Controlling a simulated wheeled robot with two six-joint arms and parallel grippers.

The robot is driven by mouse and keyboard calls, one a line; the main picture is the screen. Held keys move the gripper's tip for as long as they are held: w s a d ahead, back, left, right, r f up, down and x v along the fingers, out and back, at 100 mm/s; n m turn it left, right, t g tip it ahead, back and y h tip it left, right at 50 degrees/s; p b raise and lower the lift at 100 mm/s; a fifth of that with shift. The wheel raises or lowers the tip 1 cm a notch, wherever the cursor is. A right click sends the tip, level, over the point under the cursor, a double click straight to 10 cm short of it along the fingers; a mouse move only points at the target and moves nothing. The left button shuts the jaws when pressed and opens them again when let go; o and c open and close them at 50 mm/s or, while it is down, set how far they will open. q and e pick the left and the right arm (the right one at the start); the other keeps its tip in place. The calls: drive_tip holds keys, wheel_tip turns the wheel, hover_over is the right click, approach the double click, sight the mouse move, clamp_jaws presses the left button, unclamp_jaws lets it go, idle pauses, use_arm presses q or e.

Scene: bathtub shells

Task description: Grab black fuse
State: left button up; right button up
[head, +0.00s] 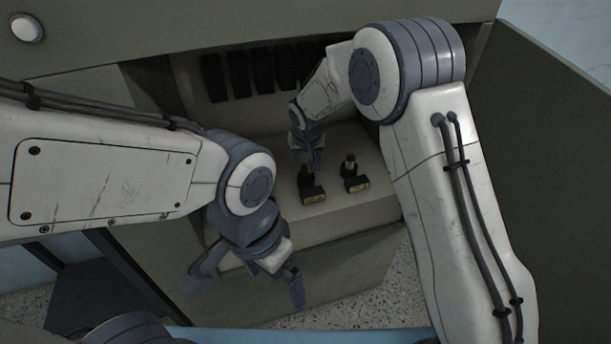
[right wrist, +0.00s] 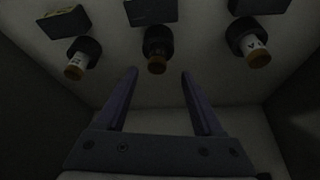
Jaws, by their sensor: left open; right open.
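The black fuse (right wrist: 156,46) is dark with a brownish end cap. It stands in the middle of three fuses in the right wrist view, ahead of the gap between my right gripper's fingers (right wrist: 159,72). The fingers are open, with nothing between them. In the head view a dark fuse (head: 304,175) shows just below my right gripper (head: 306,158); whether they touch cannot be told. My left gripper (head: 246,287) is open and empty, low in front of the ledge.
Pale fuses stand on either side in the right wrist view, one left (right wrist: 75,66) and one right (right wrist: 254,48). Dark labelled blocks sit beside the fuses. The cabinet has several dark slots (head: 240,75) in its back wall and a side panel (head: 540,150) at right.

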sight(306, 166)
drive_tip(key=x, duration=0.4)
drive_tip(key=shift+d+f, duration=0.2)
drive_tip(key=shift+f, duration=0.1)
clamp_jaws()
drive_tip(key=shift+r, duration=0.1)
